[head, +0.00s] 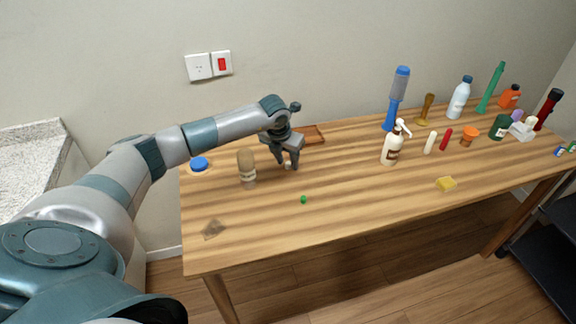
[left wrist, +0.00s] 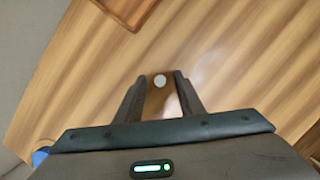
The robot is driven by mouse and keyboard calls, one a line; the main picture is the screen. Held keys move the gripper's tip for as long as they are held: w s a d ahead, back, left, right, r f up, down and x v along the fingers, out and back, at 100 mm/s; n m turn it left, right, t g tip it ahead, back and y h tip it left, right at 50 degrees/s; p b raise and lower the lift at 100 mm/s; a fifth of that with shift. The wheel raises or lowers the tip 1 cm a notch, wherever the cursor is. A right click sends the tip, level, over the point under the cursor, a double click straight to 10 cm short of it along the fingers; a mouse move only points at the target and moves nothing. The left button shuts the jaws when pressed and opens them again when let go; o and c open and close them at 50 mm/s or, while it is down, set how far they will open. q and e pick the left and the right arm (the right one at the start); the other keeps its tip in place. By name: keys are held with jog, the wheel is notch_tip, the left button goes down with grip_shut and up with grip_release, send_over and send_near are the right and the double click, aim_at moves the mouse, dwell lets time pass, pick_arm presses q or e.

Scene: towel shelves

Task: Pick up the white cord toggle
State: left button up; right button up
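The white cord toggle (left wrist: 159,80) is a small round white thing on the wooden table. In the left wrist view it lies between the tips of my left gripper (left wrist: 160,84), whose two fingers are spread apart on either side of it. In the head view my left gripper (head: 289,166) points down at the table, and the small white toggle (head: 288,165) shows between its fingers. I cannot tell whether the fingers touch it. My right gripper is not in view.
A tan-topped bottle (head: 247,168) stands just left of my left gripper, and a brown tray (head: 313,135) lies behind it. A small green thing (head: 303,199) lies in front. A white pump bottle (head: 390,150) and several other bottles stand to the right.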

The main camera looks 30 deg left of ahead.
aim_at(289, 164)
pick_arm(q)
grip_shut()
jog(key=shift+r, duration=0.35)
jog(key=r, duration=0.1)
jog(key=r+b, duration=0.2)
jog(key=shift+w+d+r, duration=0.15)
jog(key=shift+d+r, duration=0.1)
jog(key=shift+r, duration=0.05)
jog(key=w+d+r+b, duration=0.3)
jog(key=d+r, duration=0.3)
jog(key=d, duration=0.4)
jog(key=shift+w+d+r, duration=0.25)
jog(key=shift+r, duration=0.15)
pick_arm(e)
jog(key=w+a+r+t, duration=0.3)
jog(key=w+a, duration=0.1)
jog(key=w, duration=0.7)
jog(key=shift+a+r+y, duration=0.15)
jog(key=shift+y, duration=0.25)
